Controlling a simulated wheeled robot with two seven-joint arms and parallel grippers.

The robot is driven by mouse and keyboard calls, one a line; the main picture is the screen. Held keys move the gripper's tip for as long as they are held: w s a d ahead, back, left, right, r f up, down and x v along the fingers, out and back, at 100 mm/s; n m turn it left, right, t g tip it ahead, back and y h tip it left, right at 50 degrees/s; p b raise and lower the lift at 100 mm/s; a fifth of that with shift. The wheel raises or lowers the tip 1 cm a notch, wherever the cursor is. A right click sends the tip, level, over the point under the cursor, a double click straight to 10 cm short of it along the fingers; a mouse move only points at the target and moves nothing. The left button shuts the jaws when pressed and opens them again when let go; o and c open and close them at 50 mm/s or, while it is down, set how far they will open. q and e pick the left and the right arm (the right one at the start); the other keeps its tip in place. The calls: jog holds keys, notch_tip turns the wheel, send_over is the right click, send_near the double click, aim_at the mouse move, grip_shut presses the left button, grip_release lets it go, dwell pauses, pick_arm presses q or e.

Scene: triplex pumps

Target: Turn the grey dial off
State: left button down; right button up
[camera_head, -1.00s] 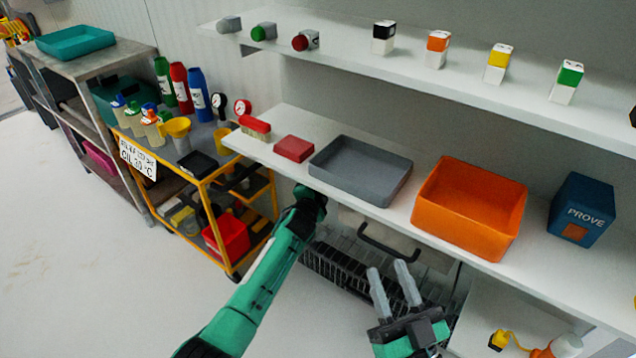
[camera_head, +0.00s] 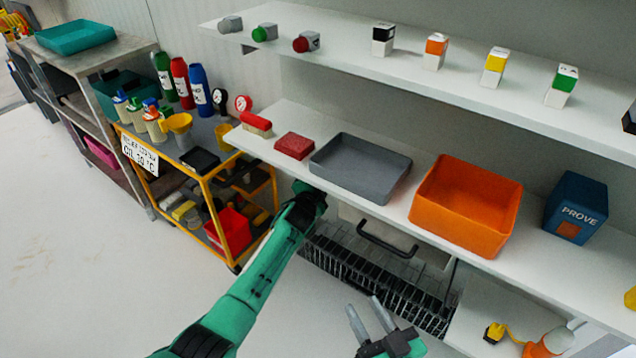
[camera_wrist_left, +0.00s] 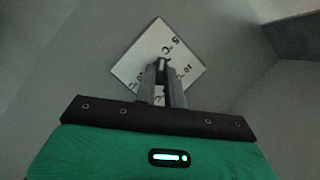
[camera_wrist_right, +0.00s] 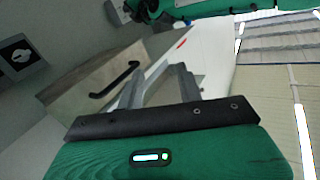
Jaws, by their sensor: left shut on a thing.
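In the left wrist view a white diamond-shaped plate (camera_wrist_left: 132,68) with black temperature marks sits on a grey surface. My left gripper (camera_wrist_left: 163,66) is shut on the grey dial at the plate's middle; the fingers hide most of the dial. In the head view my left arm reaches under the lower shelf, so that gripper is hidden there. My right gripper (camera_head: 370,312) is open and empty, low at the front; its parted fingers also show in the right wrist view (camera_wrist_right: 158,82).
The lower shelf holds a grey tray (camera_head: 330,158), an orange bin (camera_head: 465,215) and a blue box (camera_head: 577,208). Grey, green and red knobs (camera_head: 305,42) stand on the upper shelf. A black handle (camera_head: 388,242) and dark rack (camera_head: 375,275) are below. A yellow cart (camera_head: 200,178) stands left.

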pick_arm(q)
jog(key=c, duration=1.5)
grip_release()
